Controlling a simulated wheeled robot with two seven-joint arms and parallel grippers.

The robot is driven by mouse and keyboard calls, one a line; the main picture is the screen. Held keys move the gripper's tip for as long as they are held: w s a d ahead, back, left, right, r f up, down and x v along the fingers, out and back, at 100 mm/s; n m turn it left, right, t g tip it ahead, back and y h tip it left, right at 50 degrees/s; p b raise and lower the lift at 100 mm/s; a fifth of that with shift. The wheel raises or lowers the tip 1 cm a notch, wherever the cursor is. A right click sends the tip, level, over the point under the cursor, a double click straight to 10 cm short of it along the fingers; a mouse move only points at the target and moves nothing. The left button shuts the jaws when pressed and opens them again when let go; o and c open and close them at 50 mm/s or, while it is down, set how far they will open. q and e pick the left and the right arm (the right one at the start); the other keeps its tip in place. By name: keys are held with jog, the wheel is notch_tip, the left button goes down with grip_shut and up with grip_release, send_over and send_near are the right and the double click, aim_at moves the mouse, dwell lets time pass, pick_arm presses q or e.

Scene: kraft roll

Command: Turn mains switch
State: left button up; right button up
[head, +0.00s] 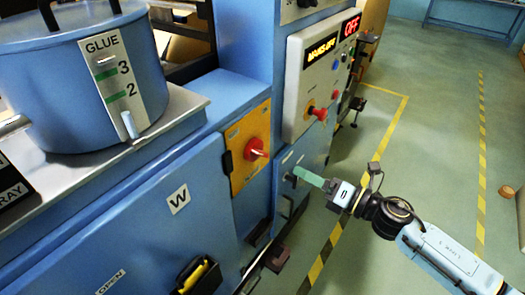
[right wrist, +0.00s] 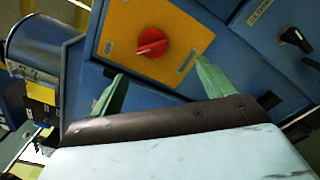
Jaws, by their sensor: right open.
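The mains switch is a red rotary knob (head: 255,148) on a yellow-orange plate (head: 236,165) on the blue machine's front. In the right wrist view the red knob (right wrist: 152,42) sits on its plate (right wrist: 128,20), ahead of my fingertips. My right gripper (head: 302,175) is to the right of the knob in the head view, apart from it. In the right wrist view its two green fingers (right wrist: 161,72) are spread and empty, with the knob beyond the space between them. An amber display (head: 321,48) appears to read "MAINS OFF". My left gripper does not show.
A grey control panel (head: 307,87) with a red-and-yellow knob (head: 316,113) juts out above my right gripper. A blue glue pot (head: 75,85) stands on the ledge at left. A black knob (right wrist: 295,38) is at right in the wrist view. The green floor at right is mostly free.

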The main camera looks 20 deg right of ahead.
aim_at(267, 154)
jog(key=shift+n+y, duration=0.3)
jog(key=shift+n, duration=0.2)
jog(key=x, duration=0.4)
jog(key=p+x, duration=0.1)
jog(key=x, duration=0.3)
jog(key=r+p+x, duration=0.1)
jog(key=x, duration=0.3)
jog(key=shift+s+a, duration=0.15)
jog(key=shift+a, duration=0.15)
jog(key=shift+w+a, duration=0.45)
jog(key=shift+w, duration=0.1)
jog(key=shift+c, duration=0.3)
jog(key=c, duration=0.9)
